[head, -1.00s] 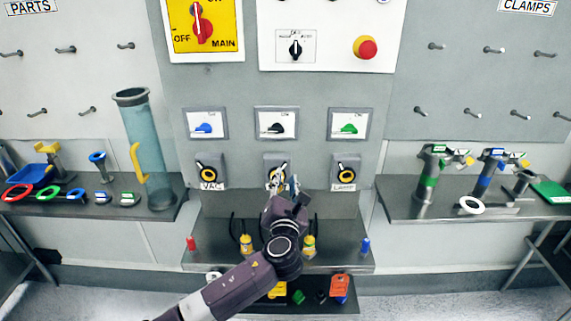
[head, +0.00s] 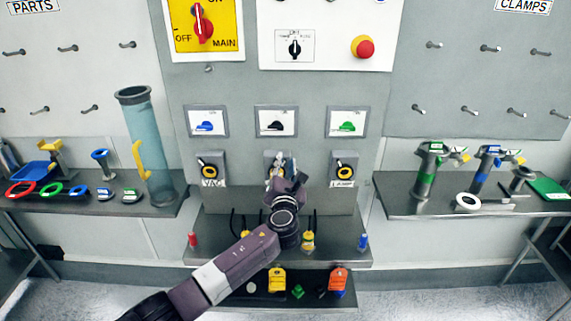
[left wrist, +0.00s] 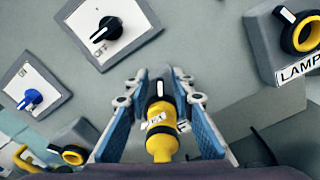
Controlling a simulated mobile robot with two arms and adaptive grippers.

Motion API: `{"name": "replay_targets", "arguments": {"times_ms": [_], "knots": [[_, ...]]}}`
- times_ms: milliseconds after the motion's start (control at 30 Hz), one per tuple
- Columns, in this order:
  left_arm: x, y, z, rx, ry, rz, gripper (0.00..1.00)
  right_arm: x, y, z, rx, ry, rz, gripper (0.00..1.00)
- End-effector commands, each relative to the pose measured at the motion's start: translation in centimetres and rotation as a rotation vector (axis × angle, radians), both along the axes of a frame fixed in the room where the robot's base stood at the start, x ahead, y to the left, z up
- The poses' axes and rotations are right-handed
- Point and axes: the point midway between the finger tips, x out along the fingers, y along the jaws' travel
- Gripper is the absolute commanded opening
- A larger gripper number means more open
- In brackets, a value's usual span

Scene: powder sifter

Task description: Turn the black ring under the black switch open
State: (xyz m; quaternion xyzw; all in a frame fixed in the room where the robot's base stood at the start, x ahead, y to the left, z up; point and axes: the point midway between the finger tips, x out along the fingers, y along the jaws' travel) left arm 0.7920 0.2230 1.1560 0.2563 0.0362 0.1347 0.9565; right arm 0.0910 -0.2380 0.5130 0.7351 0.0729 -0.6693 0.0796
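The black switch (head: 276,125) is in the middle of the upper row, and it shows at upper left in the left wrist view (left wrist: 108,30). The ring under it (head: 268,157) is mostly hidden by my left gripper (head: 281,172) in the head view. In the left wrist view, a yellow part with a black pointer (left wrist: 159,90) stands between the two blue-padded fingers of my left gripper (left wrist: 160,82). The fingers are apart, one on each side of it, with a gap showing. Contact is not visible. My right gripper is not in view.
The VAC ring (head: 208,170) and LAMP ring (head: 344,172) flank the middle ring. The blue switch (head: 205,122) and green switch (head: 347,122) sit above them. A shelf (head: 215,255) with plugs juts out below. Side shelves hold parts and clamps.

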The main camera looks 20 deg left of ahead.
Motion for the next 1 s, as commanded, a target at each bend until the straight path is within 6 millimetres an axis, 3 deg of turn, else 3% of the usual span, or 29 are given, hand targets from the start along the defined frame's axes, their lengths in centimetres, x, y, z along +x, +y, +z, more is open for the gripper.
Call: {"name": "replay_targets", "arguments": {"times_ms": [167,633,1000], "knots": [[0.0,0.0,0.0,0.000,0.000,0.000,0.00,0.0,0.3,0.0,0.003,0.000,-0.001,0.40],[-0.1,0.1,0.1,-0.037,-0.010,-0.001,0.00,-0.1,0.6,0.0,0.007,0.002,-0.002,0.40],[-0.5,1.4,0.5,-0.279,-0.080,-0.001,0.00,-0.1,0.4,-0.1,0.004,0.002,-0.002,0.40]]}}
